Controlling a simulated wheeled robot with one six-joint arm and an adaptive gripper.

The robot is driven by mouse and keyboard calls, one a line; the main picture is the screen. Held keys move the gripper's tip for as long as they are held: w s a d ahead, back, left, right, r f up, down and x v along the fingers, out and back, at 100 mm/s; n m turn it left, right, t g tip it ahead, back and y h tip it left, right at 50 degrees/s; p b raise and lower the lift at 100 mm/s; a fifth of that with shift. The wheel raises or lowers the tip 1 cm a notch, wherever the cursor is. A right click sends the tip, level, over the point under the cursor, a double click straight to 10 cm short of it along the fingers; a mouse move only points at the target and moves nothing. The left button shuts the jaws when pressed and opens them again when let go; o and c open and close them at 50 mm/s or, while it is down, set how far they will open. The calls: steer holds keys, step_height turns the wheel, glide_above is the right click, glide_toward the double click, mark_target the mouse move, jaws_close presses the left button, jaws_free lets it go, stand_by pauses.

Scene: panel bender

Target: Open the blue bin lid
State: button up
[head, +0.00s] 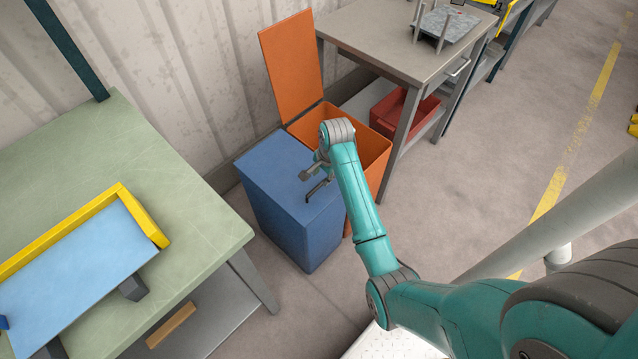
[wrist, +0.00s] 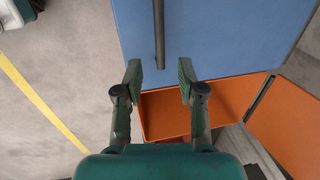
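The blue bin (head: 283,205) stands on the floor in the head view, its flat blue lid (head: 272,165) closed. The lid also shows in the wrist view (wrist: 215,35). There, a dark bar (wrist: 159,35) runs along the blue surface, and its near end lies between my fingers. My gripper (head: 318,186) is over the right part of the blue lid in the head view. I cannot tell whether either finger touches the bin or bar.
An orange bin (head: 372,155) with its lid (head: 291,66) raised stands right beside the blue bin. A green-topped table (head: 190,205) is on the left. A grey table (head: 375,40) with a red crate (head: 425,118) below stands behind. Open floor (head: 470,170) lies to the right.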

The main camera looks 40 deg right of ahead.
mark_target(318, 186)
steer(key=f, duration=0.3)
steer(key=w+f, duration=0.1)
steer(key=f, duration=0.2)
steer(key=shift+w+f, duration=0.15)
steer(key=shift+f, duration=0.15)
jaws_close()
